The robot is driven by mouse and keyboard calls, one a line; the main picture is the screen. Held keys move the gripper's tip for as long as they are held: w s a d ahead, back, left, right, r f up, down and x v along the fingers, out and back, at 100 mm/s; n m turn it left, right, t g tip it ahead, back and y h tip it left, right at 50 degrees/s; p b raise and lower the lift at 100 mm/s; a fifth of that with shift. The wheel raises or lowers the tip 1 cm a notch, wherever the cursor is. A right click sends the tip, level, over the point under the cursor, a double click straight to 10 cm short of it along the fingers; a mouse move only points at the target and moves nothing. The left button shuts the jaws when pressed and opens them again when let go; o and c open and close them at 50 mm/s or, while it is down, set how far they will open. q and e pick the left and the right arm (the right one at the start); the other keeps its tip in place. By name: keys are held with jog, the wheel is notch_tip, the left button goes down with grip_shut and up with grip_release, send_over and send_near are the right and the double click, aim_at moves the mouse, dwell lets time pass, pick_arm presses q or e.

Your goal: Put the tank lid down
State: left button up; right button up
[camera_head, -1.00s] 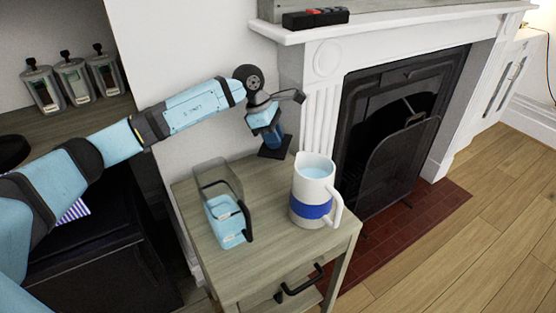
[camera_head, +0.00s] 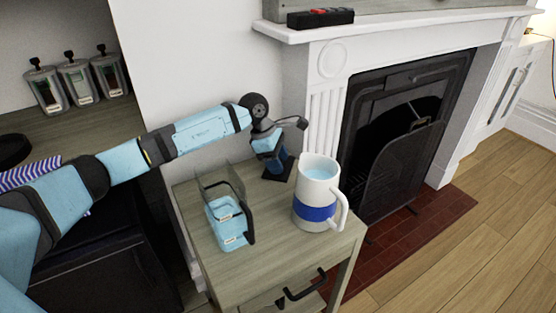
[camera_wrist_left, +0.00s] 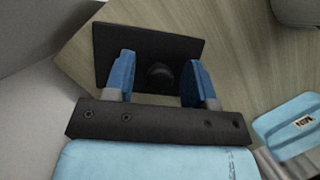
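The tank lid, a flat black plate (camera_head: 275,174) with a round knob, lies at the back of the small wooden side table (camera_head: 268,255). In the left wrist view the lid (camera_wrist_left: 185,50) looks flat on the wood, with its knob between my blue fingers. My left gripper (camera_head: 279,161) is right above the lid. In the left wrist view the gripper (camera_wrist_left: 160,80) is open, with a gap on each side of the knob. The clear tank (camera_head: 226,221) with blue water stands open on the table, left of the lid. My right gripper is out of view.
A white jug (camera_head: 317,190) with a blue band and water in it stands right of the tank, close to the lid. The white fireplace surround (camera_head: 325,110) rises behind the table. Several dispensers (camera_head: 78,82) stand on the shelf at left.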

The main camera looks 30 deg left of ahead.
pick_arm(q)
jog(key=shift+r, duration=0.1)
jog(key=shift+r, duration=0.25)
jog(key=p+v, duration=0.3)
jog(key=v, duration=0.8)
jog(key=shift+r, duration=0.3)
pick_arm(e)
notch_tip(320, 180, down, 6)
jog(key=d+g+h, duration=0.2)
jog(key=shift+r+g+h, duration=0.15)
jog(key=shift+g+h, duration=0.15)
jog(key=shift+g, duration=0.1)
pick_arm(q)
jog(key=shift+a, duration=0.15)
